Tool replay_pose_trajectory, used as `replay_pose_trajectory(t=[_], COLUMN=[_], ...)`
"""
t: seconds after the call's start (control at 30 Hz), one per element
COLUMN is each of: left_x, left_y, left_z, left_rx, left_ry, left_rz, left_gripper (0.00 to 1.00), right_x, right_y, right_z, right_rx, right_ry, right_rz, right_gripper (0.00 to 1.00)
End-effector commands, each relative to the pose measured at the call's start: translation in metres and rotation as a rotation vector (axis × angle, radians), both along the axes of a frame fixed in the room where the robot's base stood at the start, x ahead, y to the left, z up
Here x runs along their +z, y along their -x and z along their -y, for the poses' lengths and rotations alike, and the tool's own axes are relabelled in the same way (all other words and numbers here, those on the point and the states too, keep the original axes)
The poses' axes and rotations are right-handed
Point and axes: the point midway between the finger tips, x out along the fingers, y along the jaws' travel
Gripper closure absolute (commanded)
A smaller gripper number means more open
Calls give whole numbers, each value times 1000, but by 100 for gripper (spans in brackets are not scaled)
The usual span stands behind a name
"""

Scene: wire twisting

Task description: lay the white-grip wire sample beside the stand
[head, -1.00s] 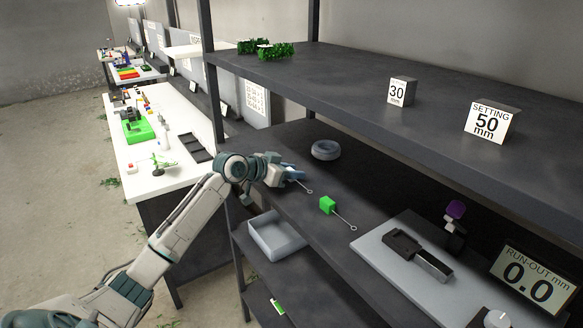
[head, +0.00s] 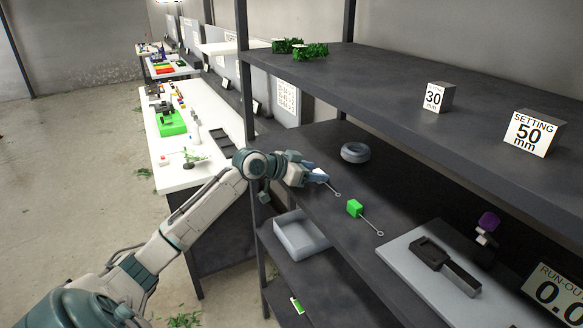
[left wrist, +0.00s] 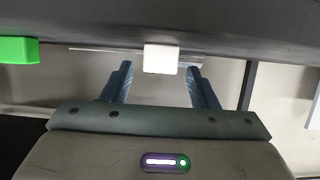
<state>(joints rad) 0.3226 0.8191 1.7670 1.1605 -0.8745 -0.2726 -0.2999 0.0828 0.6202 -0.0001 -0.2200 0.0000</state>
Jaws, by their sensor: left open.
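The white-grip wire sample lies on the lower dark shelf (head: 300,198). Its white grip (left wrist: 161,58) is between the spread fingers of my left gripper (left wrist: 158,80) in the left wrist view, with gaps on both sides. In the head view the gripper (head: 316,176) mostly hides the grip; the wire's ringed end (head: 337,194) pokes out beyond it. A green-grip wire sample (head: 355,208) lies to the right, its block also at the left of the wrist view (left wrist: 18,50). I cannot tell which item is the stand. My right gripper is out of view.
A pale plate (head: 400,262) with a black holder (head: 446,266) is at right. A grey ring (head: 355,152) lies behind the gripper. A grey tray (head: 302,236) sits at the shelf's front. The upper shelf (head: 400,110) overhangs, bearing setting signs (head: 531,132).

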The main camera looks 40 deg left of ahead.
Motion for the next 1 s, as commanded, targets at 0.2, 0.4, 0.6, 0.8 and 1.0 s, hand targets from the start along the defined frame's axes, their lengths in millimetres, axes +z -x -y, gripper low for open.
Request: replay_pose_trajectory(t=[0.2, 0.4, 0.6, 0.8, 1.0], left_x=[12, 20, 29, 33, 35], left_y=[28, 46, 62, 73, 77], left_z=[-12, -21, -28, -31, -32], left_rx=[0, 2, 3, 1, 0], left_ry=[-8, -7, -7, -6, -2], left_rz=[-2, -1, -3, -2, 0], left_gripper=[46, 46, 46, 46, 46], right_x=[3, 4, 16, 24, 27], right_y=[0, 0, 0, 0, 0], right_z=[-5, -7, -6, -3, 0], right_rx=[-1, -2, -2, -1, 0], right_ry=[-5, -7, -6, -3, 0], right_rz=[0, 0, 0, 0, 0], right_gripper=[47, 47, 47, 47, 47])
